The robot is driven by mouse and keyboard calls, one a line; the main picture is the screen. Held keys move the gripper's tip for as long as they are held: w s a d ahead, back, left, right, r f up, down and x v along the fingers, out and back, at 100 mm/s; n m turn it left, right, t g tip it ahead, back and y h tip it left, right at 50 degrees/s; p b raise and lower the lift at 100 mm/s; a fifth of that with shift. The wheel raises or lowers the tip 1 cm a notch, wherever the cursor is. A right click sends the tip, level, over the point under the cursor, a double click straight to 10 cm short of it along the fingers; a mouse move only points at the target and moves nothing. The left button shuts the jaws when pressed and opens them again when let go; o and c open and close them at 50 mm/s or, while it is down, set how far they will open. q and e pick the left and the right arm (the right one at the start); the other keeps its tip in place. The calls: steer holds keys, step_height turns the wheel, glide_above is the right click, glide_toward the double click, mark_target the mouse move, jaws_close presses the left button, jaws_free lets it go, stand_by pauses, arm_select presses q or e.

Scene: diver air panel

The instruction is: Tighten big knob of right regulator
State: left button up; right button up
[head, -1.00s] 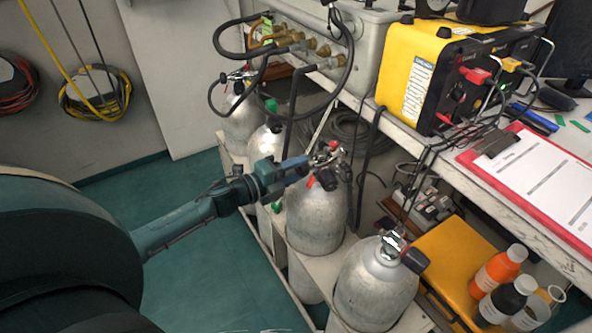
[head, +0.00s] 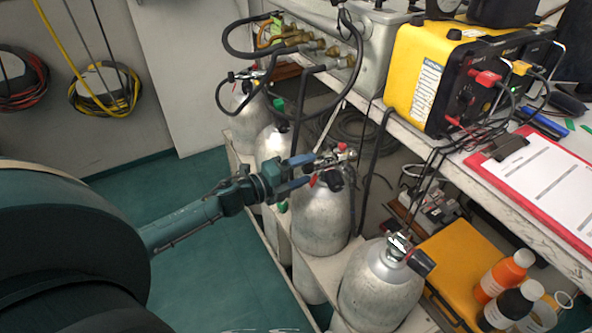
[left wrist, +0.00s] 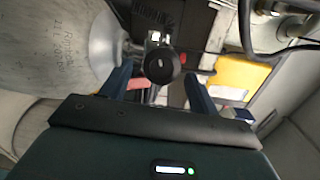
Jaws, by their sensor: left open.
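My left gripper (head: 311,170) is open at the regulator (head: 335,160) on top of a grey cylinder (head: 320,218) in the head view. The regulator has small red parts and dark fittings, partly hidden by the fingers. In the left wrist view a round black knob (left wrist: 162,65) faces the camera, just beyond and between the two spread fingertips of the gripper (left wrist: 160,84). I cannot tell whether either finger touches it. A red part (left wrist: 138,83) shows beside the left finger. The cylinder (left wrist: 65,45) fills the upper left there. My right gripper is not in view.
Another cylinder (head: 380,290) with a dark knob (head: 422,263) stands nearer at the right. More cylinders stand behind to the left. Black hoses hang from the grey panel (head: 375,40). The bench edge (head: 505,200) and yellow case (head: 460,255) are at right. Green floor at left is clear.

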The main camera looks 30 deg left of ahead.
arm_select(q)
steer(key=v, duration=1.3)
steer(key=shift+p, duration=0.45)
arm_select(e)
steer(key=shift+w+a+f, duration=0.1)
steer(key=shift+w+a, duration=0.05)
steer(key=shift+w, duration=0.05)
arm_select(q)
steer(key=shift+s, duration=0.1)
